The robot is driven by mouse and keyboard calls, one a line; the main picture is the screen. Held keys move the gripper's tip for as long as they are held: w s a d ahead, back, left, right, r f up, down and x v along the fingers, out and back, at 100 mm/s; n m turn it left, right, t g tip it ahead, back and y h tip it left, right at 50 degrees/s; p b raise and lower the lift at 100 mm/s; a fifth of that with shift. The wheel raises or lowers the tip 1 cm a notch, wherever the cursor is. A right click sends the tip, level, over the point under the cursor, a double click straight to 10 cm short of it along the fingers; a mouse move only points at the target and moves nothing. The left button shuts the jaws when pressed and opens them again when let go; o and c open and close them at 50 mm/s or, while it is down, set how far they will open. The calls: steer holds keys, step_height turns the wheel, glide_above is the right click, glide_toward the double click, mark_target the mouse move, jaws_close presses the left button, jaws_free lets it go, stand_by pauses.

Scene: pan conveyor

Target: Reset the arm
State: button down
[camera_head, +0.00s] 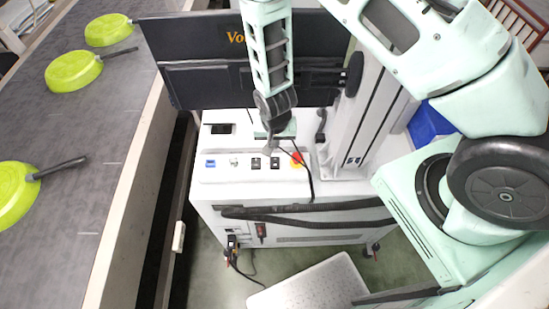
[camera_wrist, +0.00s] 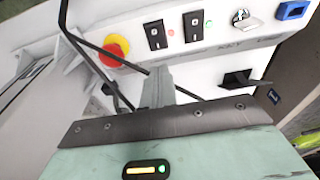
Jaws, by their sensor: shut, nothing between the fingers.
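My arm reaches down from the top of the head view. My gripper (camera_head: 268,149) is shut and empty, with its tips just above the control panel of the white cabinet (camera_head: 220,177). In the wrist view the closed fingers (camera_wrist: 160,73) point at the panel, below two black rocker switches (camera_wrist: 157,35) (camera_wrist: 193,27). A red emergency button (camera_wrist: 115,48) on a yellow base is to their left, and it also shows in the head view (camera_head: 297,158). Whether the tips touch the panel I cannot tell.
A grey conveyor (camera_head: 60,125) with green pans (camera_head: 75,71) runs along the left. A black cable (camera_wrist: 85,45) passes close to the fingers. A white step (camera_head: 310,285) is on the floor in front.

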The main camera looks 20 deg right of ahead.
steer(key=shift+r, duration=0.5)
steer(key=s+a+r+n+g+y+b, duration=0.15)
steer(key=s+a+r+n+b, duration=0.5)
steer(key=r, duration=0.65)
steer(key=s+r+n+b, duration=0.2)
steer(key=s+r+b, duration=0.1)
steer(key=s, duration=0.4)
steer(key=s+r+n+b, duration=0.3)
steer(key=s, duration=0.4)
steer(key=shift+s+d+r+n, duration=0.15)
steer(key=shift+s+n, duration=0.05)
steer(key=shift+n, duration=0.15)
